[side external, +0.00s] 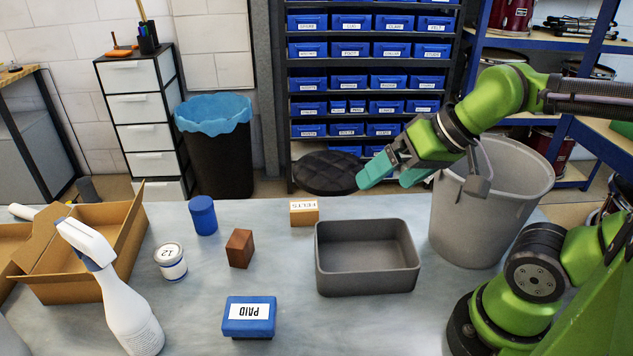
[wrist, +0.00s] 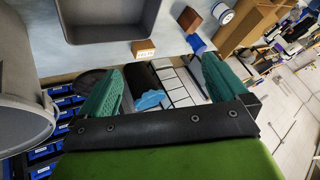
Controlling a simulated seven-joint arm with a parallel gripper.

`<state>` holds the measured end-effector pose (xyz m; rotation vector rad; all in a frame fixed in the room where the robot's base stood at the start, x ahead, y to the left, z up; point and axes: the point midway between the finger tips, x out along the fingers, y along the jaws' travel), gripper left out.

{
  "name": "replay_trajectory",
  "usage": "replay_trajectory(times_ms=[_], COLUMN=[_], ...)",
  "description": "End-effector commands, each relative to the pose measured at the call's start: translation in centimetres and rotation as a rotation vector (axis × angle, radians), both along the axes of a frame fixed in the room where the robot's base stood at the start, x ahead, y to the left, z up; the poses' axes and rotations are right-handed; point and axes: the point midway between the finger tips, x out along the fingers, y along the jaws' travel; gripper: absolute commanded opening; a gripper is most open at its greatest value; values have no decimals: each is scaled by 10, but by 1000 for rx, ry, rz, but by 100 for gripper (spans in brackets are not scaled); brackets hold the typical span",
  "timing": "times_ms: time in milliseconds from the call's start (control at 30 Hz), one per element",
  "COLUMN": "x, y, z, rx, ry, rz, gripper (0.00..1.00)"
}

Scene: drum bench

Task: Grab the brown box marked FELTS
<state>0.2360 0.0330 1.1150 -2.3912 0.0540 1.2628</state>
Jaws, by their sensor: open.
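The small brown box marked FELTS (side external: 304,213) sits on the bench just behind and left of the grey tray; its label reads upside down. It also shows in the wrist view (wrist: 143,48), beyond my fingertips and beside the tray. My gripper (side external: 382,176) is open and empty in the air, above and to the right of the box, near the grey bin. In the wrist view its two teal fingers (wrist: 160,78) are spread wide with nothing between them.
The grey tray (side external: 368,288) is empty. A grey bin (side external: 478,222) stands at right. A dark brown block (side external: 240,248), blue cylinder (side external: 203,216), white tin (side external: 172,262), blue PAID box (side external: 249,317), spray bottle (side external: 122,305) and open carton (side external: 85,281) stand left and in front.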

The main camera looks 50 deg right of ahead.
Motion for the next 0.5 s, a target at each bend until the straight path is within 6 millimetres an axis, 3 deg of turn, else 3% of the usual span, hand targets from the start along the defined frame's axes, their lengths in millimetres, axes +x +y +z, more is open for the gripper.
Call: replay_trajectory(times_ms=[267,367,500], x=[8,31,76], y=[0,-2,-8], z=[-14,-17,-20], rx=[2,-1,-6], ry=[73,137,251], rz=[2,1,-23], gripper=[100,100,100])
